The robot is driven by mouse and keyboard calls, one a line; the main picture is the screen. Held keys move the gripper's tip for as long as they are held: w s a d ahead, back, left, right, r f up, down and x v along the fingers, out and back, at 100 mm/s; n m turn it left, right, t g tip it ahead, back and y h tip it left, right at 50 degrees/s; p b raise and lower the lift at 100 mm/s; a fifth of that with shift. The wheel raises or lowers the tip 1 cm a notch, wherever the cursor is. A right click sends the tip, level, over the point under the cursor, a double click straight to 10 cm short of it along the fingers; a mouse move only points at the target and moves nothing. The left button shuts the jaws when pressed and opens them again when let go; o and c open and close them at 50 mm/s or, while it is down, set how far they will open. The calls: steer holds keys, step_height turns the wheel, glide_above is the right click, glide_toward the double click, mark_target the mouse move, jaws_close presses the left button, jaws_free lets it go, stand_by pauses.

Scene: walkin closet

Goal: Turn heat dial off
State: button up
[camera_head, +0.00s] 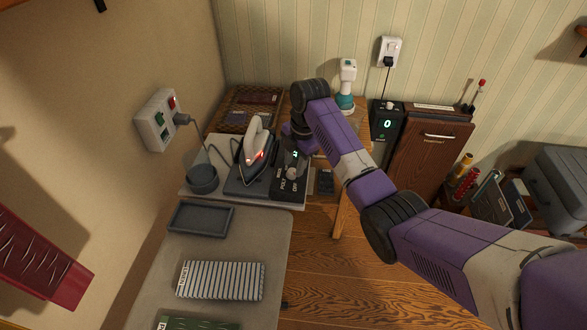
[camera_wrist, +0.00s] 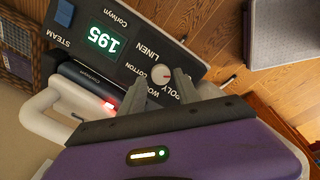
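The heat dial (camera_wrist: 159,77) is a small round pale knob with a red mark, on the dark control panel (camera_wrist: 118,22) of the ironing station. LINEN, COTTON and POLY labels lie around it in the wrist view. The panel's green display (camera_wrist: 102,39) reads 195. In the head view the dial (camera_head: 291,172) shows just below my gripper, with WOOL, POLY and OFF printed near it. My gripper (camera_wrist: 170,88) is open, its two grey fingers apart and pointing toward the dial. Whether they touch it I cannot tell. The OFF label is hidden in the wrist view.
The iron (camera_head: 257,139) with a glowing red light stands just left of the panel. A grey cup (camera_head: 203,180) and a grey tray (camera_head: 201,219) are nearby. A striped folded cloth (camera_head: 220,281) lies on the ironing surface. A wall outlet (camera_head: 157,119) holds a plug.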

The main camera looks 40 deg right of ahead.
steer(key=shift+s+d+r+b, duration=0.1)
steer(key=shift+s+r+b, duration=0.1)
steer(key=shift+r, duration=1.15)
steer(key=shift+s+d+r+b, duration=0.1)
steer(key=shift+s+r+b, duration=0.1)
steer(key=shift+r, duration=1.1)
steer(key=shift+w, duration=0.1)
steer(key=w+d+r+m+t+h, duration=0.2)
steer(key=w+r+m+t, duration=0.3)
steer(key=w+m+t, duration=0.3)
steer(key=s+a+f+m+t+h+b, duration=0.1)
steer(key=s+a+f+m+t, duration=0.15)
steer(key=a, duration=0.35)
steer(key=s+a+f+m+t+h, duration=0.1)
steer(key=s+a+m+t, duration=0.15)
steer(key=a+m, duration=0.2)
steer(key=s+a+y+b, duration=0.1)
steer(key=s+a, duration=0.4)
steer(key=s, duration=0.9)
steer(key=s+a+m+y+b, duration=0.1)
steer(key=s+a, duration=0.5)
steer(key=s, duration=0.8)
steer(key=s+a+f+y+b, duration=0.1)
steer(key=s+a, duration=0.4)
steer(key=s, duration=1)
steer(key=shift+a+m, duration=0.3)
steer(key=shift+m, duration=0.1)
